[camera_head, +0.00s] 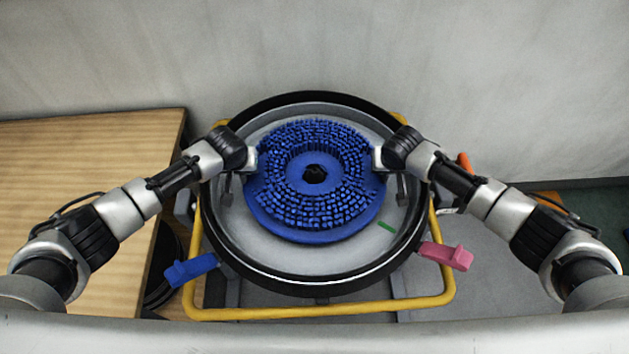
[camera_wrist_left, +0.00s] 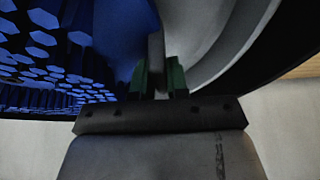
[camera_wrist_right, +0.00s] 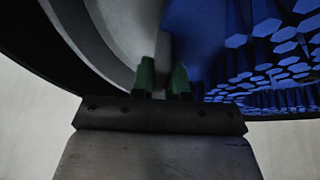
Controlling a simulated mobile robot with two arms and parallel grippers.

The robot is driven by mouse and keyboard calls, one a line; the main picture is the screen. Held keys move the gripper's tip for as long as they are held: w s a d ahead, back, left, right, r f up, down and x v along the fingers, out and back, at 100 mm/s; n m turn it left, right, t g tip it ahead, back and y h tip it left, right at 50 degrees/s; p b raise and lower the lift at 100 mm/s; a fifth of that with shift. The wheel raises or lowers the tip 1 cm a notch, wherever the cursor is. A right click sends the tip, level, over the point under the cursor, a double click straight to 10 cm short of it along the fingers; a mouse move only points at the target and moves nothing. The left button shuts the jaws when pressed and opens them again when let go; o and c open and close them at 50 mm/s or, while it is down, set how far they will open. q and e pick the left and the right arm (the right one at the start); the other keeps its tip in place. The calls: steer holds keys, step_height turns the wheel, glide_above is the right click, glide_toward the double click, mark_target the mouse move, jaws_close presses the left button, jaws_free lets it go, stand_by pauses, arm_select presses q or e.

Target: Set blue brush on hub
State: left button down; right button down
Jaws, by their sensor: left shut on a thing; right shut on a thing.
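The blue brush (camera_head: 316,225) is a round disc with blue bristle blocks facing up and a dark hole in its middle. It is inside the round grey deck with a black rim (camera_head: 232,257). My left gripper (camera_head: 250,160) is shut on the brush's left edge, and my right gripper (camera_head: 378,158) is shut on its right edge. The left wrist view shows the left fingers (camera_wrist_left: 160,80) at the brush edge, and the right wrist view shows the right fingers (camera_wrist_right: 163,80) likewise. The hub is hidden, apart from what may be the dark centre of the hole.
A yellow tube frame (camera_head: 320,311) surrounds the deck. A blue lever (camera_head: 190,269) and a pink lever (camera_head: 447,255) stick out at the front. A wooden table (camera_head: 80,165) stands at the left. A green mark (camera_head: 387,227) is on the deck, and a wall is behind.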

arm_select(q)
steer(key=shift+w+f, duration=0.1)
steer(key=shift+f, duration=0.25)
arm_select(e)
steer(key=shift+w+f, duration=0.1)
steer(key=shift+f, duration=0.25)
arm_select(q)
steer(key=c, duration=1.5)
jaws_free()
steer(key=shift+f, duration=0.15)
arm_select(e)
steer(key=c, duration=1.5)
jaws_free()
steer(key=shift+f, duration=0.15)
arm_select(q)
steer(key=o, duration=0.4)
steer(key=shift+s, duration=0.2)
arm_select(e)
steer(key=o, duration=0.4)
steer(key=shift+s, duration=0.2)
arm_select(q)
steer(key=shift+w, duration=0.1)
arm_select(e)
steer(key=shift+w, duration=0.1)
arm_select(q)
steer(key=v, duration=1.2)
arm_select(e)
steer(key=v, duration=1.2)
